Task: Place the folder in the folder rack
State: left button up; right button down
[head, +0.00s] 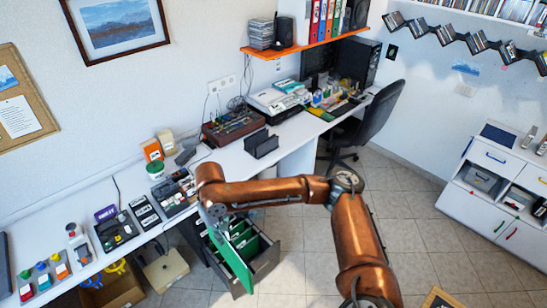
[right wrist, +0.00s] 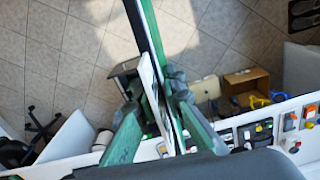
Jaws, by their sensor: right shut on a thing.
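A green folder (head: 230,262) hangs steeply tilted in my right gripper (head: 218,218), in front of an open dark drawer in the head view. The right wrist view shows the folder (right wrist: 147,25) edge-on, with pale sheets, between the fingers of the right gripper (right wrist: 152,85), which are shut on it. A black upright holder, which looks like the folder rack (head: 262,146), stands on the desk to the upper right of the gripper, apart from the folder. Its slots are too small to make out. My left gripper is not in view.
The open drawer (head: 268,262) holds more green folders (head: 245,238) just beside the held one. A wooden box of electronics (head: 232,127) stands left of the rack. A white desk (head: 217,160) runs along the wall. A black chair (head: 380,115) stands at its right.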

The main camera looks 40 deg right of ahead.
aim_at(267, 152)
jog(key=k, duration=0.15)
jog(key=z, duration=1.85)
jog(key=i, duration=3.15)
jog(key=u, duration=2.95)
